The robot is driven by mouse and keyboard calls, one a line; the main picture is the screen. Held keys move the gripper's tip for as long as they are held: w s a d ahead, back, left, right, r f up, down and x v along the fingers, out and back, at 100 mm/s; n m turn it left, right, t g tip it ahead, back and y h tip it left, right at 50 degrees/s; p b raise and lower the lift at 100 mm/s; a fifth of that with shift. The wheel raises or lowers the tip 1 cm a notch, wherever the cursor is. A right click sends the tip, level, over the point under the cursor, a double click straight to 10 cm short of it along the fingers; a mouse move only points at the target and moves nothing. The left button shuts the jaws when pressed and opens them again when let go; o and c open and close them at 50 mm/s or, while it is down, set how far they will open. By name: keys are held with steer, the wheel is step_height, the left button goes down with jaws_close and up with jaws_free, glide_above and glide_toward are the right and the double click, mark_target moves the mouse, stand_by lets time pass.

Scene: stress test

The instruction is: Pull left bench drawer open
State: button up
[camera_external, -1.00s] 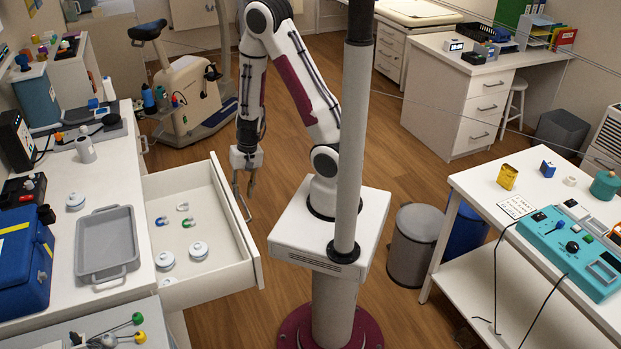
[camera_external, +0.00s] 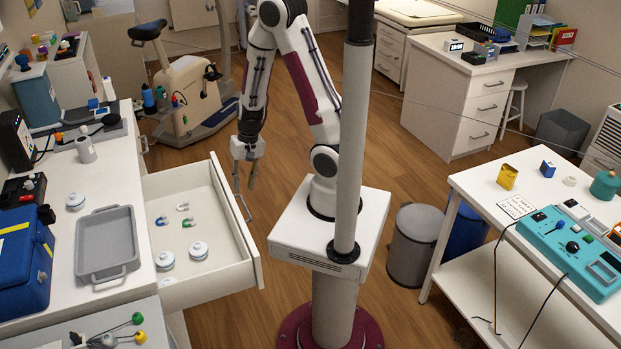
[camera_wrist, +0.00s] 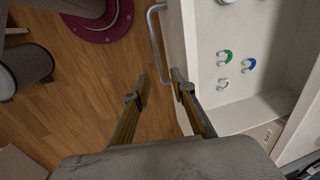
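The left bench drawer (camera_external: 222,263) stands pulled well out of the white bench (camera_external: 58,193) in the external view. Inside lie white round-lidded containers and several small horseshoe-shaped pieces. Its bar handle (camera_wrist: 154,42) shows in the wrist view along the drawer's front; in the external view part of it shows behind the front panel. My gripper (camera_external: 246,186) is near the far end of the drawer front. In the wrist view my gripper (camera_wrist: 160,88) is open, with floor and the drawer front's edge between its fingers.
A grey tray (camera_external: 108,262) and a blue case (camera_external: 22,262) are on the bench. A grey bin (camera_external: 416,245) stands right of my base. Floor between the drawer and my base is clear.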

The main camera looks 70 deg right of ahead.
steer(key=shift+s+d+r, duration=0.1)
steer(key=shift+d+r, duration=0.05)
steer(key=shift+r, duration=0.85)
steer(key=s+a+r+n+t, duration=0.1)
steer(key=s+r+n, duration=0.3)
steer(key=r, duration=0.8)
steer(key=s+a+r+n+t+h, duration=0.1)
steer(key=s+r, duration=0.5)
steer(key=r, duration=0.7)
steer(key=a+n+t, duration=0.1)
steer(key=n+t, duration=0.1)
steer(key=n, duration=0.1)
steer(key=shift+a+r+n+h, duration=0.15)
steer(key=shift+a+n+h, duration=0.15)
steer(key=shift+n, duration=0.1)
